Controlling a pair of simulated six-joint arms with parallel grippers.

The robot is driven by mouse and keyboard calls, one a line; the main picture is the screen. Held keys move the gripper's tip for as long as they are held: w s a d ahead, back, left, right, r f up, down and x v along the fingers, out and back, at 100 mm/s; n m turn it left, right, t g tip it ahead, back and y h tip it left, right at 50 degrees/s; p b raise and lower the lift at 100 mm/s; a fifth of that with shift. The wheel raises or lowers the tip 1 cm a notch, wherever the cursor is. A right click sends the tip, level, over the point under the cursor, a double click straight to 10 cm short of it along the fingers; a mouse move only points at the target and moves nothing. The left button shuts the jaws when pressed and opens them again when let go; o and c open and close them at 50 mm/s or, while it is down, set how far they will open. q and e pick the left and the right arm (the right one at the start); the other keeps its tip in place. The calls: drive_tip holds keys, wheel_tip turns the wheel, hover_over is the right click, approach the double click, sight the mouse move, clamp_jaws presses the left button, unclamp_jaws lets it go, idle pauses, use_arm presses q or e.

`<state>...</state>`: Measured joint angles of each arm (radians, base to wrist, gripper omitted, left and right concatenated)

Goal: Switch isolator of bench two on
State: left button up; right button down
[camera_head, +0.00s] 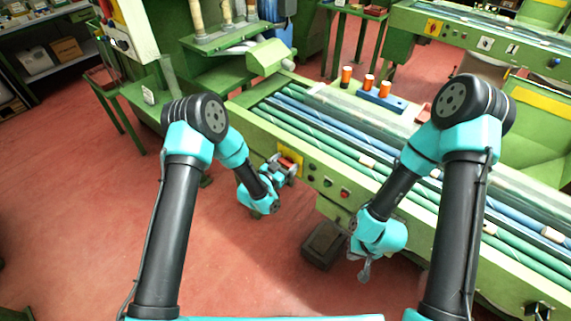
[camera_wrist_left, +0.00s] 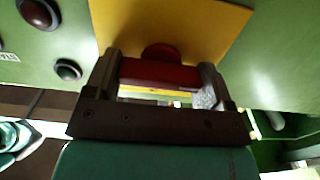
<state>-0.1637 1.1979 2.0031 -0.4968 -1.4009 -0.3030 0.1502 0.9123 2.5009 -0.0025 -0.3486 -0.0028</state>
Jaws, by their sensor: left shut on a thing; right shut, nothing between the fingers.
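A red isolator handle on a yellow plate (camera_head: 291,160) sits at the left end of the near green bench's front panel. In the left wrist view the red handle (camera_wrist_left: 160,72) lies crosswise between my fingers, in front of the yellow plate (camera_wrist_left: 165,22). My left gripper (camera_head: 281,168) is shut on this handle. In the head view the gripper partly hides it. My right gripper (camera_head: 366,270) is shut and empty, pointing down in front of the bench. Another isolator with a yellow plate (camera_head: 433,28) is on the bench at the back.
Several push buttons (camera_head: 328,181) sit right of the handle on the same panel. Rollers (camera_head: 330,142) run along the bench top, with a blue block (camera_head: 382,100) carrying orange-brown spools behind. A dark box (camera_head: 325,243) stands on the floor below. Red floor is free at left.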

use_arm(q)
drive_tip(key=shift+m, duration=0.4)
drive_tip(key=m, duration=0.3)
drive_tip(key=shift+m, duration=0.3)
drive_tip(key=m, duration=0.4)
drive_tip(key=shift+s+d+m, duration=0.1)
drive_tip(key=shift+m, duration=0.2)
drive_tip(key=m, duration=0.4)
drive_tip(key=shift+f, duration=0.1)
drive_tip(key=shift+m, duration=2.5)
drive_tip(key=o, duration=0.9)
drive_tip(key=shift+s, duration=0.1)
